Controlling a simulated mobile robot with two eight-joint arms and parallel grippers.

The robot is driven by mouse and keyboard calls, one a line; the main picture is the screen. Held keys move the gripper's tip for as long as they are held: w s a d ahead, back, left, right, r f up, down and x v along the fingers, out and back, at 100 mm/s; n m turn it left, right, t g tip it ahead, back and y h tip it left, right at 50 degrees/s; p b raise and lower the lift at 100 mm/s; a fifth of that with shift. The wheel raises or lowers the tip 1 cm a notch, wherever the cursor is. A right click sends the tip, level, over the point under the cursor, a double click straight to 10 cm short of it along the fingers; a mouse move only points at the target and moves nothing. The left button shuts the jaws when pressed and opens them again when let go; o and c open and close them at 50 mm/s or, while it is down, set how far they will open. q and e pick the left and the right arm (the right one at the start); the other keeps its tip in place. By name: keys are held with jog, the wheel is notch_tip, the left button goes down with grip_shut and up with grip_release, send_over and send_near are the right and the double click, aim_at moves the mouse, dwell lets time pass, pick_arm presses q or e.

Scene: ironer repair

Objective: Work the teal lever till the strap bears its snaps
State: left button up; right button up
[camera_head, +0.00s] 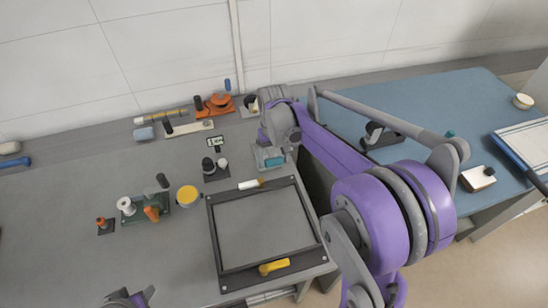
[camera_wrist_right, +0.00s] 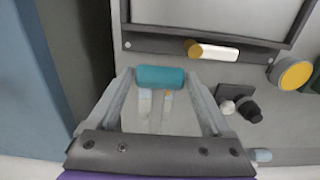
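A teal bar, which I take for the lever's handle (camera_wrist_right: 161,77), lies crosswise between the fingertips of my right gripper (camera_wrist_right: 158,84) in the right wrist view. The fingers are spread wide, one by each end of the bar; I cannot tell whether they touch it. Two pale strips (camera_wrist_right: 145,104) lie below the bar, one with an orange tip. In the head view, my right gripper (camera_head: 270,143) is over the small teal fixture (camera_head: 272,160) and hides part of it. I cannot make out the strap or its snaps. My left gripper (camera_head: 130,299) is cut off at the bottom edge.
A black-framed panel (camera_head: 213,225) with a yellow handle (camera_head: 273,267) lies in front of the fixture. A yellow-topped pot (camera_head: 187,195), a white spool (camera_head: 126,205) and dark knobs (camera_head: 208,165) stand to the left. A blue bench (camera_head: 400,100) is to the right, across a gap.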

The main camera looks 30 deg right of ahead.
aim_at(271, 153)
grip_shut()
pick_arm(q)
jog(key=shift+r, duration=0.1)
pick_arm(e)
jog(key=shift+r, duration=0.1)
jog(key=shift+g, duration=0.4)
jog(key=shift+w+d+r+p, duration=0.1)
jog(key=shift+w+r+p, duration=0.2)
jog(key=shift+r, duration=0.55)
jog(key=shift+w+d+r+p, duration=0.1)
jog(key=shift+w+r+p, duration=0.15)
jog(key=shift+r, duration=0.65)
jog(key=shift+w+r+p, duration=0.3)
jog(key=shift+r, duration=0.55)
jog(key=shift+w+d+r+g, duration=0.1)
jog(key=shift+w+r+g, duration=0.2)
jog(key=shift+r, duration=0.3)
pick_arm(q)
jog(key=shift+w+r+p, duration=0.2)
jog(key=shift+w+r, duration=0.15)
jog(key=shift+r, duration=0.5)
jog(key=shift+w+r+p, duration=0.15)
jog(key=shift+w+r, duration=0.15)
jog(key=shift+r, duration=0.55)
pick_arm(e)
jog(key=shift+w+d+r, duration=0.1)
jog(key=shift+w+r, duration=0.3)
jog(key=shift+r, duration=0.1)
